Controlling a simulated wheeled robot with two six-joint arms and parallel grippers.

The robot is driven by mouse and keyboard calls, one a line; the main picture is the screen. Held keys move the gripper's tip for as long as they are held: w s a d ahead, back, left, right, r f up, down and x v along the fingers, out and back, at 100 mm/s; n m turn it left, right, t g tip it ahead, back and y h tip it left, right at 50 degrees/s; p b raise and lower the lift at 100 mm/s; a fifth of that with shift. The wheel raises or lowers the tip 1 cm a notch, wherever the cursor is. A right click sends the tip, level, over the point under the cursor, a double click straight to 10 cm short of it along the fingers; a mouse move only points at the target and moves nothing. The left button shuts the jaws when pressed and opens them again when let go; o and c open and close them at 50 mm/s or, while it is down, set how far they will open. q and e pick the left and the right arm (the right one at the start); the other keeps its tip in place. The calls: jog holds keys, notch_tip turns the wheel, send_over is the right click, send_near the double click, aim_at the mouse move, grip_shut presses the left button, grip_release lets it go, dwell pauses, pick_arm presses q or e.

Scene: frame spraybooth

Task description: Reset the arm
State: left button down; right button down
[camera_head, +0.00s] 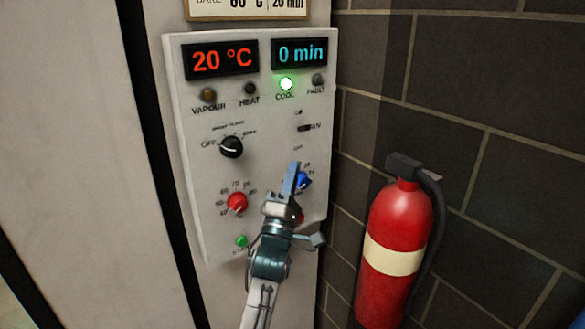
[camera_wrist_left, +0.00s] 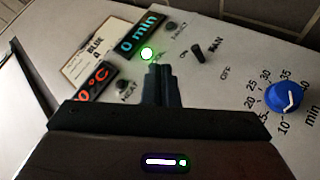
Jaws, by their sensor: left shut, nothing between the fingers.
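My left gripper (camera_head: 291,178) is raised in front of the lower right of a pale control panel (camera_head: 190,100). Its fingers are shut with nothing between them, and they also show in the left wrist view (camera_wrist_left: 163,75). In the head view the gripper stands just left of the blue knob (camera_head: 305,181) and partly covers it. In the left wrist view the blue knob (camera_wrist_left: 284,98) sits to the right, apart from the fingers. My right gripper is in neither view.
The panel shows 20 °C and 0 min, with the COOL lamp (camera_head: 286,84) lit green. A black knob (camera_head: 231,146), a red knob (camera_head: 237,202) and a green button (camera_head: 242,241) are on it. A fire extinguisher (camera_head: 400,220) stands right, by the dark block wall (camera_head: 480,90).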

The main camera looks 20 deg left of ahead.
pick_arm(q)
jog(key=w+f+m+g, duration=0.2)
jog(key=f, duration=0.7)
jog(key=w+f+m+g, duration=0.1)
jog(key=w+f+g, duration=0.1)
jog(key=f, duration=0.7)
jog(key=s+a+f+m+g, duration=0.1)
jog(key=s+f+m+g, duration=0.15)
jog(key=f, duration=0.95)
jog(key=s+a+f+m+g, duration=0.1)
jog(key=s+f+m+g, duration=0.2)
jog(key=f, duration=0.9)
jog(key=s+a+f+m+g, duration=0.1)
jog(key=s+f+g, duration=0.25)
jog(key=f, duration=0.95)
jog(key=s+a+f+m+g, duration=0.3)
jog(key=s+f+m+g, duration=0.25)
jog(key=s+f, duration=1.65)
jog(key=s+a+f+m+g, duration=0.1)
jog(key=s+f+g, duration=0.1)
jog(key=s, duration=0.8)
jog(key=s+a+f+m+g, duration=0.1)
jog(key=s+f, duration=0.3)
jog(key=s, duration=0.6)
jog(key=s+a+f+m+g, duration=0.2)
jog(key=s+a+f+g, duration=0.1)
jog(key=s, duration=0.7)
jog(key=shift+s+f+g, duration=0.25)
jog(key=shift+f+g, duration=0.1)
jog(key=shift+f, duration=0.25)
